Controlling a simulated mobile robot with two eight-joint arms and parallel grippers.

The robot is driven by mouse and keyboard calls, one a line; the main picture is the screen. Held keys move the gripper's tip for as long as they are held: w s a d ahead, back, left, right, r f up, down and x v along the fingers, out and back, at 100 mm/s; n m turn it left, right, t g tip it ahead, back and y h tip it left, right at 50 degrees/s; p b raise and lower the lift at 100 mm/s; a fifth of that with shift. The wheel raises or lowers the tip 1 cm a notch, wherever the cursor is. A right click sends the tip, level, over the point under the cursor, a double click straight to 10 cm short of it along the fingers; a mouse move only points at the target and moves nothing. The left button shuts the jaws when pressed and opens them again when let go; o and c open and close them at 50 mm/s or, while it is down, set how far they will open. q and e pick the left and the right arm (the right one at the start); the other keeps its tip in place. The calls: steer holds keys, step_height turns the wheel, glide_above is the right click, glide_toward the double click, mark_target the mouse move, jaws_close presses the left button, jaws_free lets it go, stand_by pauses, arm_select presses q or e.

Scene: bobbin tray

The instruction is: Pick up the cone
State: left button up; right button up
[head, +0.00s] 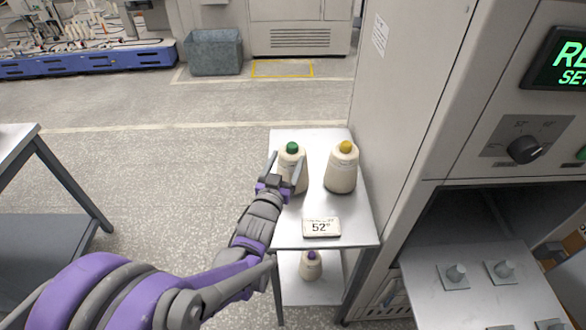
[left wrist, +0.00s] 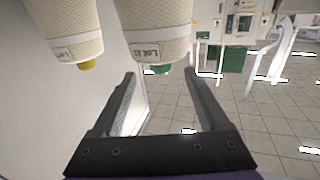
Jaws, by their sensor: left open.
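A cream yarn cone with a green top (head: 291,170) stands upright on the upper shelf of a small metal stand (head: 290,233). A similar cone with a yellow top (head: 341,172) stands to its right. A smaller-looking cone with a purple top (head: 310,266) is on the lower shelf. My left gripper (head: 286,164) is open at the green-topped cone, its fingers to either side of it in the head view. In the left wrist view, which looks inverted, the green-topped cone (left wrist: 157,28) shows beyond and between the open fingertips (left wrist: 160,72); contact cannot be told. The yellow-topped cone (left wrist: 65,30) is beside it.
A small display reading 52 (head: 321,228) sits at the shelf's front. A tall machine cabinet (head: 415,100) closes off the right side, with a peg tray (head: 480,300) below. A grey table (head: 25,150) stands left. Floor between is open.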

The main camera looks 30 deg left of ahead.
mark_target(290, 150)
arm_select(q)
steer(key=x, duration=0.4)
steer(key=shift+a, duration=0.1)
steer(key=x, duration=0.5)
steer(key=shift+w+p, duration=0.1)
steer(key=shift+p, duration=0.3)
steer(key=shift+c, duration=0.3)
jaws_close()
stand_by(0.6)
